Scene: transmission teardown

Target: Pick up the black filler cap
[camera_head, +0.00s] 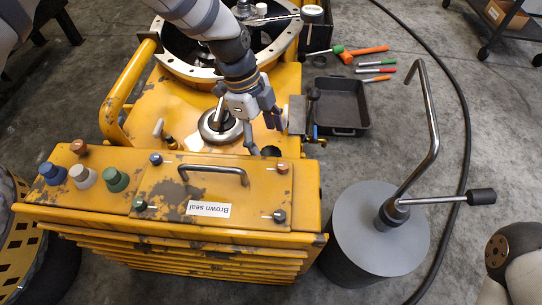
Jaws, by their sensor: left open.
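A small dark round piece (270,151) sits at the back edge of the yellow cabinet's top; it is probably the black filler cap, but it is too small to be sure. My left gripper (262,136) reaches down from the top of the picture. Its fingers are open and apart, just behind and above the dark piece, with nothing seen between them. One fingertip shows close to the piece; I cannot tell whether they touch. My right gripper is not in view.
The yellow cabinet (75,212) carries a handle (213,171), a "Brown seal" label (208,209) and blue, white and green caps. A round metal fitting (218,128) stands left of the gripper. A black tray (343,105) and a grey drum (378,240) stand right.

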